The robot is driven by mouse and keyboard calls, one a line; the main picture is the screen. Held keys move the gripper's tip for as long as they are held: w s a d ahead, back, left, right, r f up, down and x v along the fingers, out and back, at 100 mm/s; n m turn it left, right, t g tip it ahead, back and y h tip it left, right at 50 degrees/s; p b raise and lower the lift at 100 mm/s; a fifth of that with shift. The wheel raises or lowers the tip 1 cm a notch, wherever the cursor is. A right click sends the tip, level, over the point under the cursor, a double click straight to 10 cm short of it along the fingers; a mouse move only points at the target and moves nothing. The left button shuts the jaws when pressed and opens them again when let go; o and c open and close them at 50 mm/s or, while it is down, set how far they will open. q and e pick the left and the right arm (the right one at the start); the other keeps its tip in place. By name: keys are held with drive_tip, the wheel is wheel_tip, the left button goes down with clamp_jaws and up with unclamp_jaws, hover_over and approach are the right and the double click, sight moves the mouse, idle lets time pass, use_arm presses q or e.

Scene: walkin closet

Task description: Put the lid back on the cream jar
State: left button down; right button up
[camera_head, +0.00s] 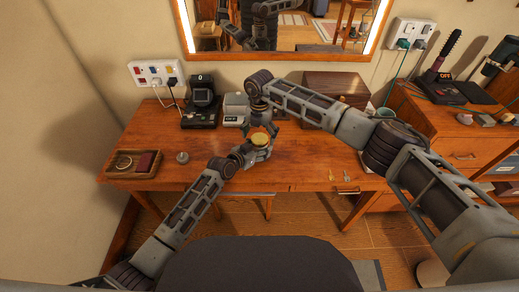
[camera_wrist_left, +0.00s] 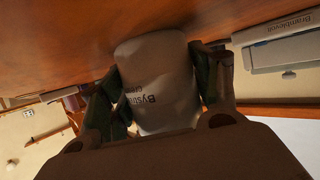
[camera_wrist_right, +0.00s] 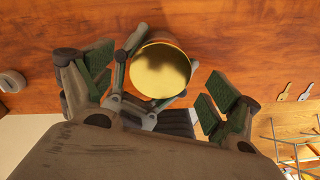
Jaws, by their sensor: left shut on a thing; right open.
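The cream jar (camera_wrist_left: 155,85) is a pale cylinder with dark lettering, standing on the wooden table in the left wrist view. My left gripper (camera_head: 252,150) is shut around its sides; its fingers (camera_wrist_left: 165,95) flank the jar. The gold round lid (camera_wrist_right: 160,69) lies over the jar's top in the right wrist view, and also shows in the head view (camera_head: 260,139). I cannot tell whether it is fully seated. My right gripper (camera_head: 262,124) is open just above the lid, its fingers (camera_wrist_right: 155,95) spread apart on either side and apparently not touching it.
A tray (camera_head: 118,170) with small items and a small grey round object (camera_head: 183,157) lie at left. Dark (camera_head: 202,105) and grey (camera_head: 234,106) devices and a wooden box (camera_head: 335,85) stand behind. Two keys (camera_head: 346,176) lie near the front edge.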

wheel_tip(320, 180, up, 11)
drive_tip(key=shift+r, duration=0.15)
idle(0.4)
use_arm(q)
drive_tip(key=shift+c, duration=1.3)
unclamp_jaws()
drive_tip(key=shift+s+a, duration=0.1)
drive_tip(key=shift+v, duration=5.85)
use_arm(e)
drive_tip(key=shift+a, duration=0.1)
